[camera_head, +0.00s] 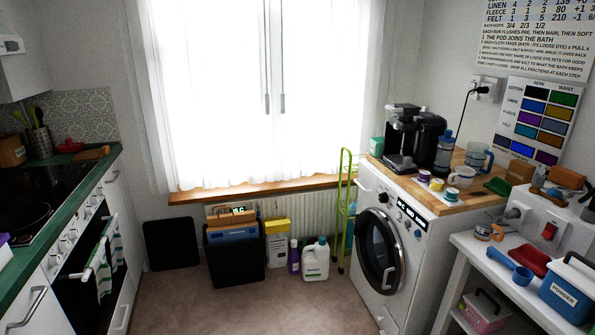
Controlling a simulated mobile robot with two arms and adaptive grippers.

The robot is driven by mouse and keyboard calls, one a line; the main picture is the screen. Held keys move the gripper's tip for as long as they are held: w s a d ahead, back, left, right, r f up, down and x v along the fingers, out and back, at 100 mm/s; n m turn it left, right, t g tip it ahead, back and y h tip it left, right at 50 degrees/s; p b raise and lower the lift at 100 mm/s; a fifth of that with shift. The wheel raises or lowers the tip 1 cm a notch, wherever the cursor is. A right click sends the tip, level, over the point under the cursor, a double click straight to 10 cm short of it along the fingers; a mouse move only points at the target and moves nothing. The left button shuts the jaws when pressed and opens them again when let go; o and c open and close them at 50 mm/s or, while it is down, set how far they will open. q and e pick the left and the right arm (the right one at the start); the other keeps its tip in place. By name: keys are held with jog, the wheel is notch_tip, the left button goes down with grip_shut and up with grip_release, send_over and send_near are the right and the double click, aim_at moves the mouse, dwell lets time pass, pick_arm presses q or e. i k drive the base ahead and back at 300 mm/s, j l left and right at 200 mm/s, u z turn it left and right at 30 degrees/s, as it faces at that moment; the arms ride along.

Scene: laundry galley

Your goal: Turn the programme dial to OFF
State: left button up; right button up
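The white washing machine (354,240) stands on the right under a wooden worktop, with its round dark door shut. A small dark round knob (384,198) on its upper front panel looks like the programme dial. Its pointer and the OFF mark are too small to read. A dark display strip (412,214) with pale marks sits to the right of the knob. Neither of my grippers is in view, and nothing touches the machine's panel.
A coffee machine (402,140), jugs and cups stand on the wooden worktop (440,205). A green trolley frame (344,205) and a white jug (316,262) stand left of the machine. A white bench (490,262) with a blue box is at right. The middle floor (240,305) is clear.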

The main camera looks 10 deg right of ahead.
aim_at(383, 197)
jog(key=i+z, duration=0.3)
jog(key=i, duration=0.2)
jog(key=i+j+z, duration=0.1)
jog(key=i+z, duration=0.15)
jog(key=i, duration=0.25)
jog(key=i+j+z, duration=0.3)
jog(key=i, duration=0.2)
jog(key=i+l, duration=0.05)
jog(key=l, duration=0.05)
